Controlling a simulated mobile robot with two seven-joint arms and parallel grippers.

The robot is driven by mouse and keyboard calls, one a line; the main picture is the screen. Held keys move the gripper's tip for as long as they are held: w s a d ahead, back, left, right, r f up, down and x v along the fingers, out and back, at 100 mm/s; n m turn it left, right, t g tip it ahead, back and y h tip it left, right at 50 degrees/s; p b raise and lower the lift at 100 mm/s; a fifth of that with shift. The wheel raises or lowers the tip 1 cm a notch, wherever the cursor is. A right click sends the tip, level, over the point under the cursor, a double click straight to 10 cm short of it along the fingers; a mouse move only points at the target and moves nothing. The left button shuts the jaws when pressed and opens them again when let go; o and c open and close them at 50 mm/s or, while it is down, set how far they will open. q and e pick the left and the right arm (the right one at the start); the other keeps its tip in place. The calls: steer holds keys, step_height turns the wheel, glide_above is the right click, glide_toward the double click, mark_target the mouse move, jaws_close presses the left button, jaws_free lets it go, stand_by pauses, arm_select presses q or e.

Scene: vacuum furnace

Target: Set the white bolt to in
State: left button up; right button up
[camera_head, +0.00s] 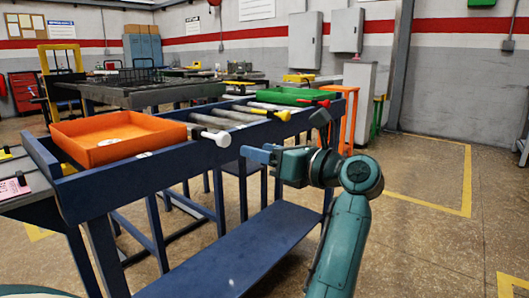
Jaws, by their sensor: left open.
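The white bolt (215,137) is a rod with a white knobbed end. It sticks out from the front side of the blue roller table (150,184), just right of the orange tray. How far the bolt is pushed in is hard to tell.
A yellow-ended bolt (281,115) and a red-ended bolt (323,103) sit farther along the same table. An orange tray (118,137) and a green tray (290,96) rest on top. A dark handle-like part (321,118) stands near my wrist. Open floor lies at right.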

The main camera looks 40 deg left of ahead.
arm_select(q)
steer(key=shift+d, duration=0.15)
arm_select(e)
steer(key=shift+d, duration=0.15)
arm_select(q)
steer(key=n+g+y+b, duration=0.2)
steer(key=n+y, duration=0.2)
steer(key=n, duration=0.1)
glide_toward(227, 143)
steer(key=shift+n, duration=0.3)
steer(key=b+x, duration=0.1)
steer(key=x, duration=1.1)
steer(key=shift+a+r, duration=0.25)
steer(key=shift+a, duration=0.1)
arm_select(e)
steer(key=shift+a+m+y, duration=0.3)
steer(key=shift+a+y, duration=0.05)
steer(key=shift+y, duration=0.05)
steer(key=shift+r, duration=0.1)
arm_select(q)
jaws_close()
